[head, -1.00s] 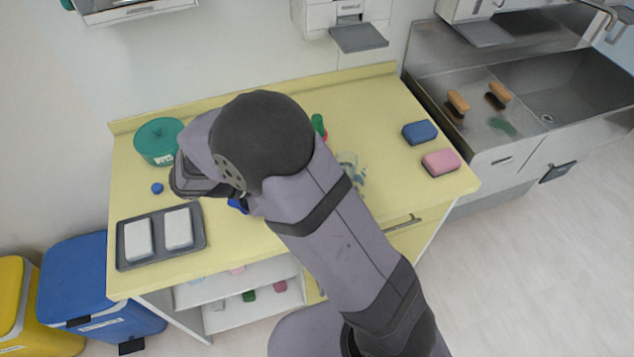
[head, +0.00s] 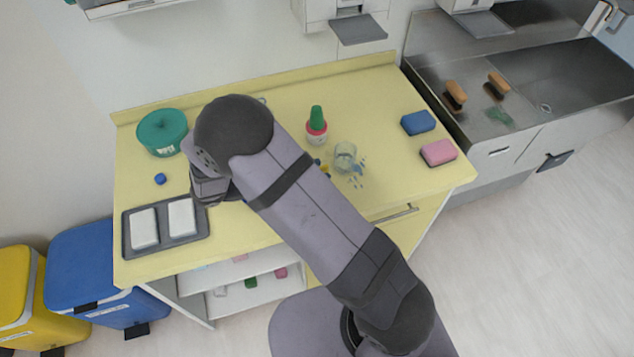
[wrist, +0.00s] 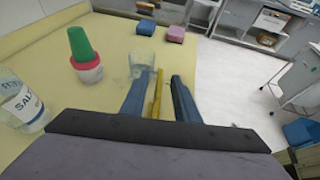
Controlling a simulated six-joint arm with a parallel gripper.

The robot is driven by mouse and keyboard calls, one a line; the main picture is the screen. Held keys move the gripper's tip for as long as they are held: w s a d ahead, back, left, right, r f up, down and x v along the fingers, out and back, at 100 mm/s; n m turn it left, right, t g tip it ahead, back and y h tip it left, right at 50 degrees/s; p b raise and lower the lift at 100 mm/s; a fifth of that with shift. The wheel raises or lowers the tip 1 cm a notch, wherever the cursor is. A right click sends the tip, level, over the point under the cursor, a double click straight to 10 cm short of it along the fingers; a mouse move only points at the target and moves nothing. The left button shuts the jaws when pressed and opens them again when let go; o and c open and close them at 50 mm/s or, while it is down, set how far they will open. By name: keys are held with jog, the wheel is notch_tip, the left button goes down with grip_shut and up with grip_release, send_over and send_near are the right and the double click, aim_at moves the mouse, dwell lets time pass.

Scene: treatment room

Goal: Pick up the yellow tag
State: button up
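The yellow tag (wrist: 157,95) shows in the wrist view as a narrow upright strip between the two blue fingers of my gripper (wrist: 163,75). A gap shows between the strip and the right finger; the left finger is closer, and I cannot tell whether it touches. My gripper looks open around the strip. In the head view only the blue fingertips (head: 320,166) show past my arm, with a small bit of yellow by them, left of the glass beaker (head: 345,156). My arm hides the rest of the gripper there.
A red-and-white jar with a green cone (head: 316,126) stands behind the fingertips. The beaker has small blue bits beside it. A labelled bottle (wrist: 22,100) is at left in the wrist view. Blue (head: 418,123) and pink (head: 439,153) sponges lie at right; a grey tray (head: 204,222) at left.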

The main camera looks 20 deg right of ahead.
jog(key=p+x, duration=0.2)
jog(key=x, duration=0.2)
jog(key=shift+d+p, duration=0.2)
jog(key=shift+p, duration=0.2)
jog(key=shift+w+d+f, duration=0.1)
jog(key=shift+d+f, duration=0.2)
grip_shut()
